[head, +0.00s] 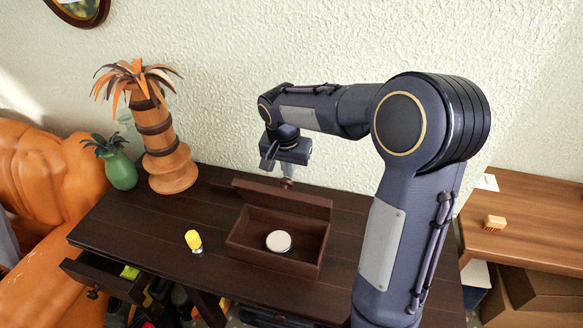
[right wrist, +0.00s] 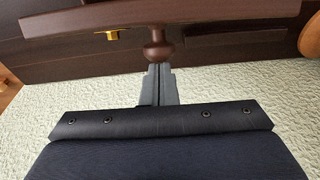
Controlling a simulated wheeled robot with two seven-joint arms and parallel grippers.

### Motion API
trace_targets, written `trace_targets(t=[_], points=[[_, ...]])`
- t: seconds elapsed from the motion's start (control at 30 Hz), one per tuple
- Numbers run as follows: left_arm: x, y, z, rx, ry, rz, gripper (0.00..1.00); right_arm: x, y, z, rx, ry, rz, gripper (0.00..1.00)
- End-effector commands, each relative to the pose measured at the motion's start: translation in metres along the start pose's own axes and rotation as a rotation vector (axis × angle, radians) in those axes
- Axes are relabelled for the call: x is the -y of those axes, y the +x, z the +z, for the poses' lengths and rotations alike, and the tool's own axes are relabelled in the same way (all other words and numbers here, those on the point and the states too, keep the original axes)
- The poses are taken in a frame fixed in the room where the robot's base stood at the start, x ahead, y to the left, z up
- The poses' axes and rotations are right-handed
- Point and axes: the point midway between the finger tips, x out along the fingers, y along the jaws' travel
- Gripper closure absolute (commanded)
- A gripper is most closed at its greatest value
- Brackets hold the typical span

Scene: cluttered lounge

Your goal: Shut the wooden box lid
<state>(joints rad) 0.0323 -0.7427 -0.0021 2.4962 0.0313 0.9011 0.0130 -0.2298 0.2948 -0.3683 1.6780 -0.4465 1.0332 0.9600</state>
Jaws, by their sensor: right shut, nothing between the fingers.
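The wooden box (head: 247,251) stands open on the dark table, with a round pale disc (head: 278,241) inside. Its lid (head: 283,198) is raised along the back side of the box. The lid also shows across the top of the right wrist view (right wrist: 100,22), with a round wooden knob (right wrist: 158,51) sticking out from it. My right gripper (head: 287,180) is behind the lid, pointing down, at the knob. In the right wrist view its shut fingertips (right wrist: 159,68) are right by the knob; I cannot tell whether they touch it. My left gripper is not in view.
The dark table (head: 140,220) also holds a yellow-topped small object (head: 194,241), a wooden palm ornament (head: 160,140) and a green pineapple-like ornament (head: 117,165). A drawer (head: 100,276) stands open at the front left. The wall is close behind my right gripper.

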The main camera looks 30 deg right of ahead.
Motion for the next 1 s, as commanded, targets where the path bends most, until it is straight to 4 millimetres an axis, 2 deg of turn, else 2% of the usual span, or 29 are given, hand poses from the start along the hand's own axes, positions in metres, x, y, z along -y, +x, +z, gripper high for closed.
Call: trace_targets(t=[0.03,0.43,0.7,1.0], points=[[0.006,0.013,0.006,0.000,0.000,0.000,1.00,0.002,0.005,0.010,-0.041,-0.009,-0.007,1.00],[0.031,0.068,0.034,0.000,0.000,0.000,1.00,0.001,0.002,0.057,-0.350,-0.007,-0.005,1.00],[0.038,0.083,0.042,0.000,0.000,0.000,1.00,0.000,0.000,0.073,-0.389,0.000,-0.001,1.00],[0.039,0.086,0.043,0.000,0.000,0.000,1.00,0.000,-0.002,0.079,-0.387,0.001,0.000,1.00]])
